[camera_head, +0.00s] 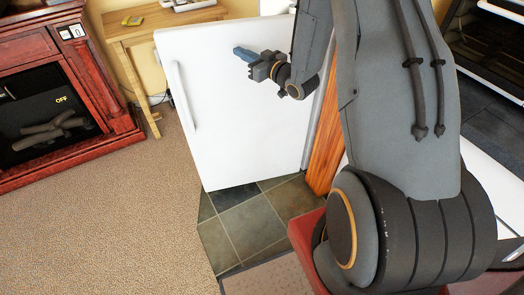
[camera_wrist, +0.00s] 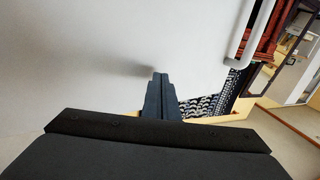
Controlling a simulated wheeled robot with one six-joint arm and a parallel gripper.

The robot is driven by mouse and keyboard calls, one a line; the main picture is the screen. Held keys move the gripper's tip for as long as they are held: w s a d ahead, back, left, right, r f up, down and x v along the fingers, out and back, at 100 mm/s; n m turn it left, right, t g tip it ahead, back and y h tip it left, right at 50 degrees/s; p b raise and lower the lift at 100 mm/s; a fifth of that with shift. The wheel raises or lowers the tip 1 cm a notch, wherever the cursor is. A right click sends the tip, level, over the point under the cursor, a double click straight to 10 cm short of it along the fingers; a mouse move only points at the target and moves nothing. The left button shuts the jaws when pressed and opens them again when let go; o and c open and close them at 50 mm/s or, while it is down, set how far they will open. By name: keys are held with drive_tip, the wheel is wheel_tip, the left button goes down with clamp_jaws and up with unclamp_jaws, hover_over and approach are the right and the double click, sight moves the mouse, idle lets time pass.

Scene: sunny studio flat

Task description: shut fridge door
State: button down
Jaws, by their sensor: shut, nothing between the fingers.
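The white fridge door (camera_head: 235,130) stands in the middle of the head view, its outer face towards me. Its long white handle (camera_head: 181,95) is near the left edge. The door appears swung out over the tiles; the fridge body is not clearly visible behind it and my arm. My gripper (camera_head: 243,53) is shut and empty in front of the door's upper part, right of the handle. In the wrist view the shut fingers (camera_wrist: 160,82) point at the white door (camera_wrist: 80,60), close to a faint shadow on it. I cannot tell whether they touch. The handle (camera_wrist: 258,35) is at upper right.
A wooden table (camera_head: 160,30) stands behind the door at the left. A red fireplace cabinet (camera_head: 110,75) is at the far left. An orange wooden panel (camera_head: 325,150) adjoins the door's right side. Open carpet (camera_head: 120,220) and dark tiles (camera_head: 250,225) lie in front.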

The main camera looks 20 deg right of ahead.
drive_tip(key=shift+w, duration=0.1)
drive_tip(key=shift+w+b, duration=0.55)
drive_tip(key=shift+w, duration=1.05)
drive_tip(key=shift+w, duration=0.4)
drive_tip(key=shift+s, duration=0.1)
drive_tip(key=p+v, duration=0.1)
drive_tip(key=v, duration=0.5)
drive_tip(key=shift+p, duration=0.3)
